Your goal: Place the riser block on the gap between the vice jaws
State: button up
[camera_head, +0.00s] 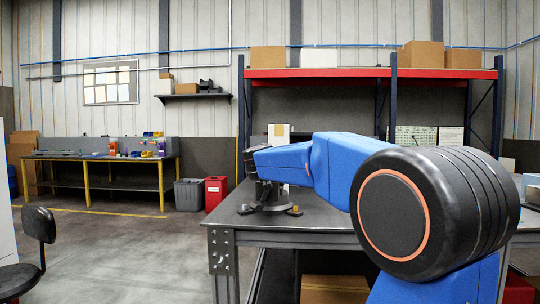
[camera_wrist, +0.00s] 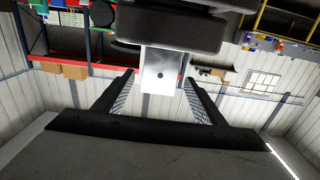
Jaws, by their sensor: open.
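The riser block, a pale metallic block with a small dark hole, is in the wrist view (camera_wrist: 160,67). It stands against the dark vice (camera_wrist: 168,30), which fills the top of that tilted, upside-down view. The gap between the jaws is not visible there. My gripper (camera_wrist: 158,77) is open, with one finger on each side of the block and a little space beside each fingertip. In the head view the dark vice (camera_head: 268,197) sits on the grey table, below the end of my blue arm. My fingers are not clear there, and I cannot make out the block surely.
A red-and-blue rack (camera_head: 350,73) with cartons stands behind. A workbench (camera_head: 90,157), a grey bin (camera_head: 189,194) and a red bin (camera_head: 215,193) stand at left.

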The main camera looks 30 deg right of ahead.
jog(key=v, duration=0.7)
jog(key=shift+s+a, duration=0.2)
jog(key=shift+s, duration=0.15)
